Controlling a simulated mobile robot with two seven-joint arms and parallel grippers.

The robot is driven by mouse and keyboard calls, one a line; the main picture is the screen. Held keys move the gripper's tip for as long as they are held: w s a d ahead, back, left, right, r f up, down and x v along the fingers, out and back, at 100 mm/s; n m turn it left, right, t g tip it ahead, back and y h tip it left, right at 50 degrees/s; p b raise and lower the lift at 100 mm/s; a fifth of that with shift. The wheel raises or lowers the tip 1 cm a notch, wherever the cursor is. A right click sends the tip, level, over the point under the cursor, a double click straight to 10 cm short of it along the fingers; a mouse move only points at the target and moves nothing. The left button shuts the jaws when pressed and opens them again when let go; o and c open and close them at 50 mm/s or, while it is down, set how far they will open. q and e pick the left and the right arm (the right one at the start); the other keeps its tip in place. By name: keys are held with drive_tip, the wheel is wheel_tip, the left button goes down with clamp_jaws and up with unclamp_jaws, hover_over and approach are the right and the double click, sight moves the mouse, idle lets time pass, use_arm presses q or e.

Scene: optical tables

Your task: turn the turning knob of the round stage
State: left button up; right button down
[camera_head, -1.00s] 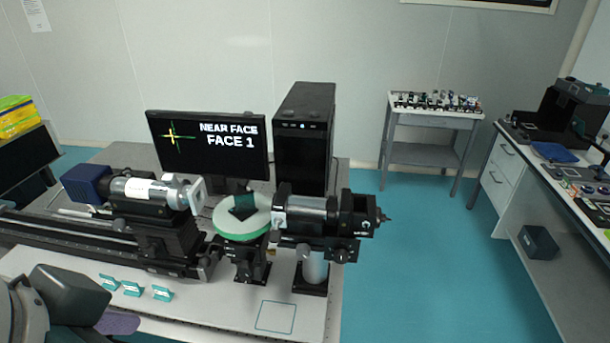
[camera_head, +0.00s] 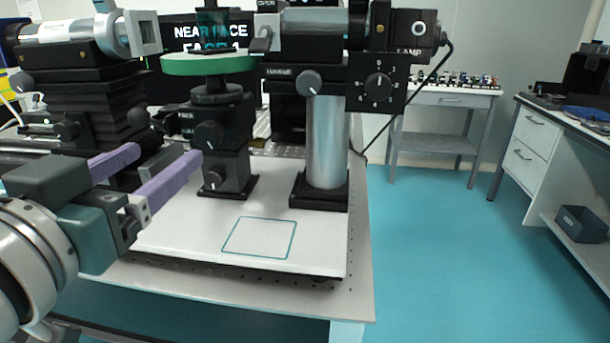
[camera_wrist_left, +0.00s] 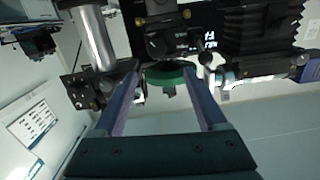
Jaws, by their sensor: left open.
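Two dark knobs face forward on the mount, an upper knob (camera_head: 208,135) and a lower knob (camera_head: 215,175); I cannot tell which is the turning knob. My left gripper (camera_head: 166,153) is open, with purple fingers apart and nothing between them. Its fingertips are left of the knobs and appear clear of them. In the left wrist view, the green rim (camera_wrist_left: 168,76) shows between the fingers (camera_wrist_left: 161,80). My right gripper is out of view.
A black-and-silver lamp unit (camera_head: 310,38) stands right of the stage on a metal post (camera_head: 327,140). Another instrument (camera_head: 85,75) on a black mount is at left, close behind my fingers. The white board (camera_head: 190,235) is clear in front, around a teal-outlined square (camera_head: 260,238).

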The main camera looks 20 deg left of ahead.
sight(205, 137)
use_arm(q)
drive_tip(key=shift+t+h, duration=0.3)
drive_tip(key=shift+t, duration=0.1)
drive_tip(key=x, duration=0.3)
drive_tip(key=f+x, duration=0.1)
drive_tip(key=x, duration=0.6)
drive_tip(key=shift+w+f, duration=0.15)
drive_tip(key=shift+f, duration=0.15)
drive_tip(key=shift+c, duration=0.2)
clamp_jaws()
